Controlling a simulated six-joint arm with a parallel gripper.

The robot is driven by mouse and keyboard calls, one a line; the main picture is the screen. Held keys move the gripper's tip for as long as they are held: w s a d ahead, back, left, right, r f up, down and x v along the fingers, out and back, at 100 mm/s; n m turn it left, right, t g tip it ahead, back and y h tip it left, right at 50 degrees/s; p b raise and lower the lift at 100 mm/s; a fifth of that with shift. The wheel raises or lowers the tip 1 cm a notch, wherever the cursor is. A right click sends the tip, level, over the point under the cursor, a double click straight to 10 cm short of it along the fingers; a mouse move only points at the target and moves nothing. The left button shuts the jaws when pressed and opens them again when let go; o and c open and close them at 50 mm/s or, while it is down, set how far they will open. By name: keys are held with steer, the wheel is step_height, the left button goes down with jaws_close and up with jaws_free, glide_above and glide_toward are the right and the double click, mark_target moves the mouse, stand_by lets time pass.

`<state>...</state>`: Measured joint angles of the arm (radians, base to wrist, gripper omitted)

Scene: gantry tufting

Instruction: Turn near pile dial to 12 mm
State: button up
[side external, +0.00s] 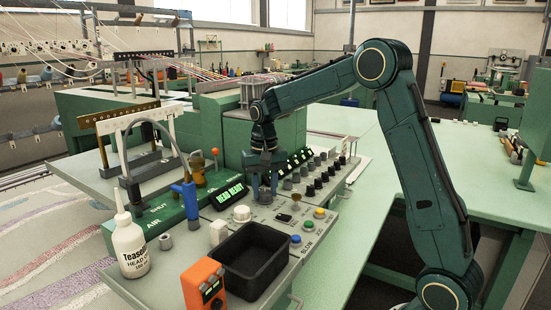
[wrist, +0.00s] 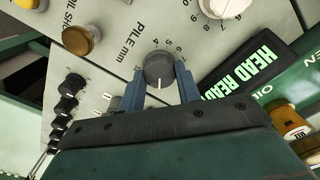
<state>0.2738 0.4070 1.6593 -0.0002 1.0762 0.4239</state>
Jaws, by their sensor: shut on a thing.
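The near pile dial (wrist: 158,69) is a dark grey round knob on a light panel, beside the printed words "PILE mm". My gripper (wrist: 161,78) has its two blue fingers on opposite sides of the knob, shut on it. The white pointer line on the knob points down in the wrist view, toward my gripper body. Small scale figures show around the knob's far side. Those on the near side are hidden by my gripper, so the exact reading cannot be told. In the side view my gripper (side external: 264,190) reaches down to the panel and hides the dial.
A lit "HEAD READY" display (side external: 229,194) stands close by my gripper. A row of black knobs (side external: 318,178) lies to the right.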

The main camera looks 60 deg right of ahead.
mark_target(265, 192)
steer(key=m, duration=0.5)
stand_by(0.4)
steer(key=o, duration=1)
steer(key=shift+c, duration=0.2)
steer(key=shift+r, duration=0.15)
step_height(265, 192, up, 14)
steer(key=shift+f, duration=0.2)
